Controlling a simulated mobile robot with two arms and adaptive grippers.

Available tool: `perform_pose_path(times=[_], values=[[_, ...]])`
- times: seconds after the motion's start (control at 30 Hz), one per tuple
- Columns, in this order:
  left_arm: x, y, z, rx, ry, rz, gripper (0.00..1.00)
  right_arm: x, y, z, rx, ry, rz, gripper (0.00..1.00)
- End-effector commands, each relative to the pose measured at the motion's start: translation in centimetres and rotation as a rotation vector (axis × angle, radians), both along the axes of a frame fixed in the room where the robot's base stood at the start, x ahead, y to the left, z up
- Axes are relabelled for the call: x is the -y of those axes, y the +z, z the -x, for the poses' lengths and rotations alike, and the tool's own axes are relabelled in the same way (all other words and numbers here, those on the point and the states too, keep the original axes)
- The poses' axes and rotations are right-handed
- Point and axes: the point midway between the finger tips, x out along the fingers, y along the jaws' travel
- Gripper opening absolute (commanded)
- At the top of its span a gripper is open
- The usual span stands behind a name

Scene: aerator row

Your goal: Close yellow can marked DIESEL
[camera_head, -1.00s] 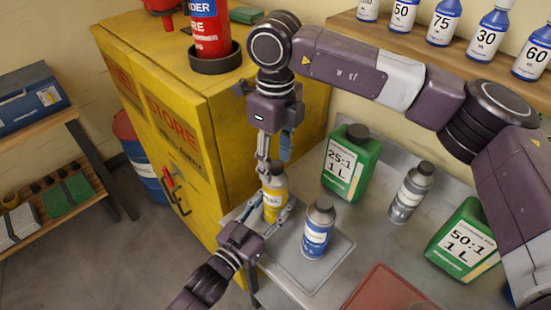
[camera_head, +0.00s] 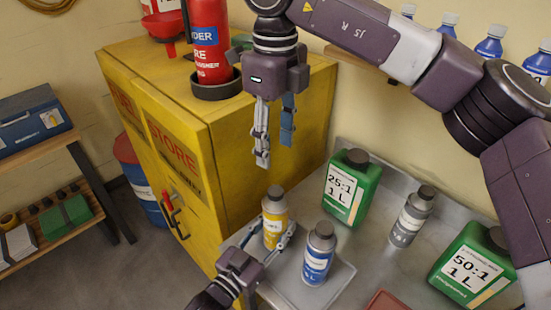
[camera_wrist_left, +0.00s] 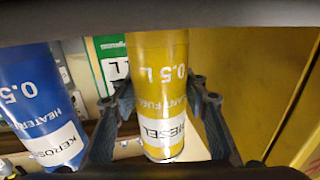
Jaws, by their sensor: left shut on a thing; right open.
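The yellow can marked DIESEL (camera_head: 275,230) stands upright at the left of the grey bench, with a dark grey cap (camera_head: 275,192) on its top. How tight the cap sits I cannot tell. My left gripper (camera_head: 269,239) is shut around the can's body; in the left wrist view its fingers lie on both sides of the yellow can (camera_wrist_left: 162,75), whose label shows upside down. My right gripper (camera_head: 275,153) hangs fingers down above the cap, apart from it, open and empty.
A blue kerosene can (camera_head: 318,258) stands close right of the yellow can, also in the left wrist view (camera_wrist_left: 38,105). Green jugs (camera_head: 352,190) (camera_head: 470,268) and a grey can (camera_head: 410,220) stand farther right. The yellow cabinet (camera_head: 235,150) bears a red extinguisher (camera_head: 208,45).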

Motion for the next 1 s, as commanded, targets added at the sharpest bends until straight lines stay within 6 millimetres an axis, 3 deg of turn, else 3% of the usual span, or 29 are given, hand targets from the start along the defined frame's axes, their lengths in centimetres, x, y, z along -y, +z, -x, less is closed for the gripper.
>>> perform_pose_path(times=[0.33,0.37,0.53,0.83,1.0], values=[[0.0,0.0,0.0,0.000,0.000,0.000,0.00,0.0,0.6,0.0,-0.001,0.001,-0.001,0.45],[0.0,0.0,0.0,0.000,0.000,0.000,0.42,0.0,0.6,0.0,-0.001,0.001,-0.001,0.45],[0.0,0.0,0.0,0.000,0.000,0.000,0.60,0.0,0.5,0.0,-0.001,0.000,-0.001,0.45],[-0.1,0.0,0.1,0.000,0.000,0.000,0.61,0.0,0.5,0.0,-0.001,0.000,-0.001,0.45],[-1.0,-0.2,1.5,-0.003,0.000,-0.001,0.61,0.0,0.5,0.0,-0.001,0.000,-0.001,0.45]])
